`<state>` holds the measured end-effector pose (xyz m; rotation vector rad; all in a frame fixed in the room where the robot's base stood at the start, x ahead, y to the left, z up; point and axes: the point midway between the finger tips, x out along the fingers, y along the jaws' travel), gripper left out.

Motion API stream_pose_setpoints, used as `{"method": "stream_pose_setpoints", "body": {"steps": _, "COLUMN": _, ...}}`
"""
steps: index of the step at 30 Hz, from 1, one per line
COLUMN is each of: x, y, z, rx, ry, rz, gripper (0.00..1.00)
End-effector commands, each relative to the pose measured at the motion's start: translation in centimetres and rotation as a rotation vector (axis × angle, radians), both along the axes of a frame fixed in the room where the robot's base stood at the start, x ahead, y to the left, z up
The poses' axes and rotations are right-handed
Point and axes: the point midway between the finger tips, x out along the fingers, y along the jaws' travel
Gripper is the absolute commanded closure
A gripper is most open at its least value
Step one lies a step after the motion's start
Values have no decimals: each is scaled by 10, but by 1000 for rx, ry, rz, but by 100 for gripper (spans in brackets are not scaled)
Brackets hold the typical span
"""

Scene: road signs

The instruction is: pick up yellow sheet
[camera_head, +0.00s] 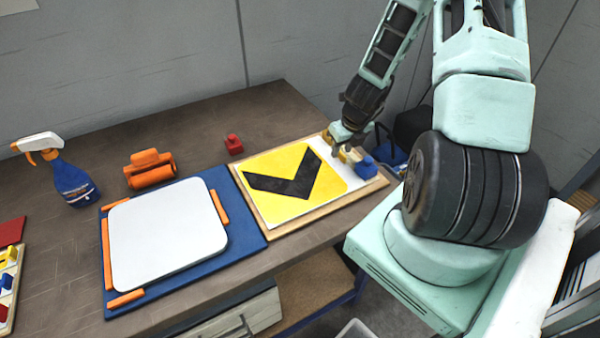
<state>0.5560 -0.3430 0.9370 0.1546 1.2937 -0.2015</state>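The yellow sheet (268,168) has a black chevron. It lies flat on a wooden-edged board (280,232) near the table's right end. My gripper (336,143) points down at the sheet's upper right edge, low over the board. The picture is too small to tell whether its fingers touch the sheet or are apart. Small yellow and blue blocks (366,167) sit on the board's right side, close to my gripper.
Left of the board, a blue tray (247,235) holds a white rounded plate (165,235) between orange strips. Behind are a red block (233,144), an orange roller-like object (150,170) and a spray bottle (70,180). Colored blocks sit in a tray at far left.

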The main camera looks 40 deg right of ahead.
Motion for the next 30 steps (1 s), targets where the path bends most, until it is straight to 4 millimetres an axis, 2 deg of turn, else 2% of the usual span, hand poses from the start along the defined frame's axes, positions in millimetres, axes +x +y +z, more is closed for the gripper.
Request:
{"method": "stream_pose_setpoints", "body": {"steps": 4, "x": 3, "y": -1, "z": -11, "rx": 1, "ry": 1, "rz": -1, "gripper": 66}}
{"method": "stream_pose_setpoints", "body": {"steps": 13, "x": 4, "y": -1, "z": -13, "rx": -1, "ry": -1, "rz": 0, "gripper": 66}}
{"method": "stream_pose_setpoints", "body": {"steps": 15, "x": 4, "y": -1, "z": -13, "rx": -1, "ry": -1, "rz": 1, "gripper": 86}}
{"method": "stream_pose_setpoints", "body": {"steps": 17, "x": 4, "y": -1, "z": -13, "rx": -1, "ry": 0, "rz": 1, "gripper": 100}}
{"method": "stream_pose_setpoints", "body": {"steps": 30, "x": 4, "y": -1, "z": -11, "rx": -1, "ry": -1, "rz": 1, "gripper": 100}}
